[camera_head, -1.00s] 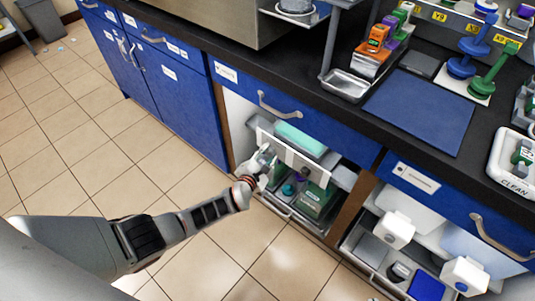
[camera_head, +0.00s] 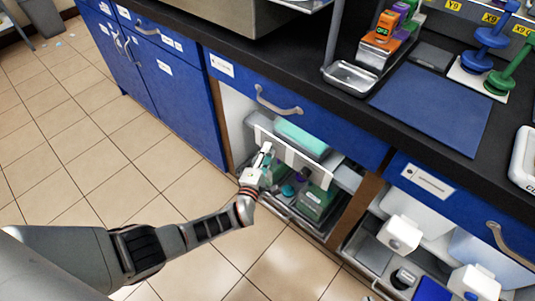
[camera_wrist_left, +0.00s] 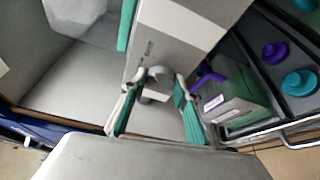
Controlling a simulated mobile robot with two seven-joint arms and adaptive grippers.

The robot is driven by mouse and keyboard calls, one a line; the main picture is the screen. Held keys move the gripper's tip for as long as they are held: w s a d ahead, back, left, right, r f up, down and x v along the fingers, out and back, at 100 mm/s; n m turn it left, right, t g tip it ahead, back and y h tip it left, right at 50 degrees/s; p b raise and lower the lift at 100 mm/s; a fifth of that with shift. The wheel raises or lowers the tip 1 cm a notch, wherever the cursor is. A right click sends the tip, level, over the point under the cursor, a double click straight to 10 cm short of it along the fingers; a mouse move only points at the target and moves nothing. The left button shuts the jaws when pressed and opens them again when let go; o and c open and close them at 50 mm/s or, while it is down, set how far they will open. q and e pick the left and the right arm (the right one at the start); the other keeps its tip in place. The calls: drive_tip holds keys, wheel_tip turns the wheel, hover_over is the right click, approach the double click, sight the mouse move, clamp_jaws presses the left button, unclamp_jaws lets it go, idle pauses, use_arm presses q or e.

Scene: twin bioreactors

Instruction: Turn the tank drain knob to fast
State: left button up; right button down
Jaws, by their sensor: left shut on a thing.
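My left gripper (camera_head: 264,160) reaches into the open cabinet bay, at the left part of a white panel (camera_head: 313,172) under a shelf. In the left wrist view its two green-and-white fingers (camera_wrist_left: 156,106) stand on either side of a small light-grey knob (camera_wrist_left: 157,82), shut on it. The knob sits on the white panel, which also shows in the left wrist view (camera_wrist_left: 185,35). The gripper hides the knob in the head view. Any fast marking is too small to read. My right gripper is not in view.
A teal box (camera_head: 301,137) lies above the panel. A green box (camera_head: 314,202) and bottles with purple (camera_wrist_left: 274,52) and teal (camera_wrist_left: 299,82) caps stand in a rack below. A blue drawer (camera_head: 290,105) is above the bay. The tiled floor (camera_head: 90,170) at left is clear.

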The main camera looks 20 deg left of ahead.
use_arm(q)
drive_tip(key=shift+f, duration=0.1)
idle(0.3)
drive_tip(key=o, duration=1.1)
drive_tip(key=s, duration=0.8)
drive_tip(key=s+r, duration=0.1)
drive_tip(key=s, duration=0.3)
drive_tip(key=shift+d, duration=0.2)
